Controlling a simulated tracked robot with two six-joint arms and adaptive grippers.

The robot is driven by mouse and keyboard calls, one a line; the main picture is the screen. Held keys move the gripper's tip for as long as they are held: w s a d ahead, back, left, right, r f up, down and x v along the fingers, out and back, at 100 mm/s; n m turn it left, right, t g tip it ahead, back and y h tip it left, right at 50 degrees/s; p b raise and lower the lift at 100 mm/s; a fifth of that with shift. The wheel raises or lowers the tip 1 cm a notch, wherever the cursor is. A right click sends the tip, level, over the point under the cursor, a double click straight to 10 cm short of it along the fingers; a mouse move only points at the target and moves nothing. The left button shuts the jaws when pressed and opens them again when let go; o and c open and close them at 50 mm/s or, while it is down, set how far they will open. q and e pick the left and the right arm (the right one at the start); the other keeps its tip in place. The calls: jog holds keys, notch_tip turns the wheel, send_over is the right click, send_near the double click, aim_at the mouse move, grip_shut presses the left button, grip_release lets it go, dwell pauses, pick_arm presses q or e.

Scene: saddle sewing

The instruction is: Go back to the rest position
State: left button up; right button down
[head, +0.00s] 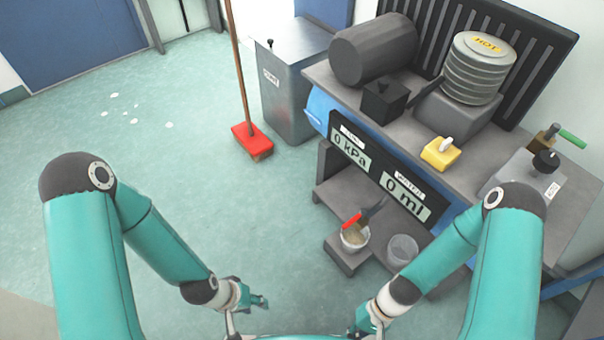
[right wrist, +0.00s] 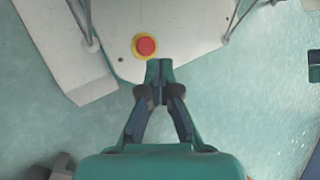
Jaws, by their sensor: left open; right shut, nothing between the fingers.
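My left gripper (head: 256,300) is at the bottom of the head view, left of centre, held in front of my body. It is open and empty, over the green floor. My right gripper (head: 370,322) is at the bottom of the head view, right of centre, partly cut by the lower edge. In the right wrist view my right gripper (right wrist: 159,68) has its fingertips together with nothing between them. They point at my own white base with a red button on a yellow ring. Both arms are bent, with the forearms angled inward, and neither gripper touches the bench.
A grey workbench (head: 325,75) stands at the right with displays reading 0 kPa and 0 ml. A red broom (head: 252,141) and metal bin (head: 290,90) stand behind.

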jog(key=w+r+t+h, duration=0.2)
jog(key=w+r+t, duration=0.35)
jog(key=w, duration=0.25)
notch_tip(320, 180, up, 25)
jog(key=p, duration=2.5)
jog(key=shift+s+d+n, duration=0.15)
jog(key=shift+s+n, duration=0.15)
jog(key=shift+s, duration=0.05)
jog(key=shift+g, duration=0.25)
